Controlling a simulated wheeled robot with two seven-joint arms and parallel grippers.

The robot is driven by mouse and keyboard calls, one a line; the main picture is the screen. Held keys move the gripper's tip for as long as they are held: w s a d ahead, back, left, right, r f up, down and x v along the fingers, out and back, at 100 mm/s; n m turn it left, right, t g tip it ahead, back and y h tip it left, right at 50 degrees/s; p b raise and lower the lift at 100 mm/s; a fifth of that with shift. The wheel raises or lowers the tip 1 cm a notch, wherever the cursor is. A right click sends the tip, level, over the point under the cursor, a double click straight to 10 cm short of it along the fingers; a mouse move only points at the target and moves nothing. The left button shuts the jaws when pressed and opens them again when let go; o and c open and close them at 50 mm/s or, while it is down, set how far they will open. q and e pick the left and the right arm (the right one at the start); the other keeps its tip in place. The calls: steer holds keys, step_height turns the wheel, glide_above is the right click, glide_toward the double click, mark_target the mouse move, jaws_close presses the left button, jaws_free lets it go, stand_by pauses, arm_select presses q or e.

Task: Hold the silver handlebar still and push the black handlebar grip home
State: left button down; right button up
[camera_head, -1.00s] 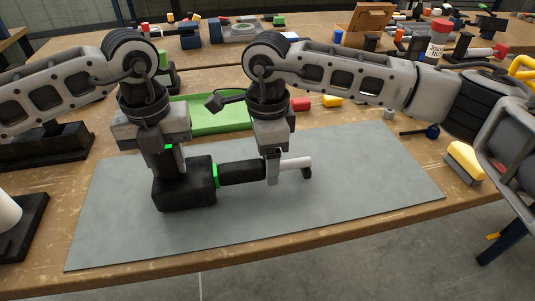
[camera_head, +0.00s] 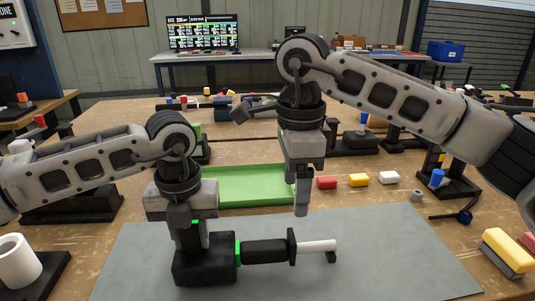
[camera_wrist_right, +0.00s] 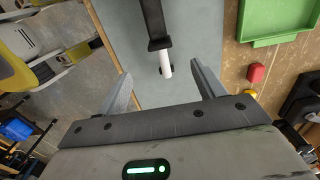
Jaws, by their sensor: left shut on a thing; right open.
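The black handlebar grip (camera_head: 265,251) lies level, its flange at the right end and a green ring (camera_head: 238,252) at its left end. The silver handlebar (camera_head: 318,246) sticks out to the right of the flange, with a small black piece at its end. A black block (camera_head: 205,268) stands at the green ring. My left gripper (camera_head: 195,240) is shut on the block's top; its fingertips are partly hidden. My right gripper (camera_head: 301,212) is open and empty above the flange. The right wrist view shows the grip (camera_wrist_right: 152,18) and handlebar (camera_wrist_right: 166,62) between its spread fingers (camera_wrist_right: 162,74).
A grey mat (camera_head: 390,255) lies under the parts, clear to the right. Behind are a green tray (camera_head: 250,186) and red (camera_head: 326,182), yellow (camera_head: 359,180) and white (camera_head: 389,177) blocks. A yellow-topped block (camera_head: 508,250) stands at the right. A white roll (camera_head: 18,258) stands at the left.

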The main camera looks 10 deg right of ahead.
arm_select(q)
steer(key=shift+r, duration=0.1)
steer(key=c, duration=1)
jaws_free()
steer(key=shift+o, duration=0.2)
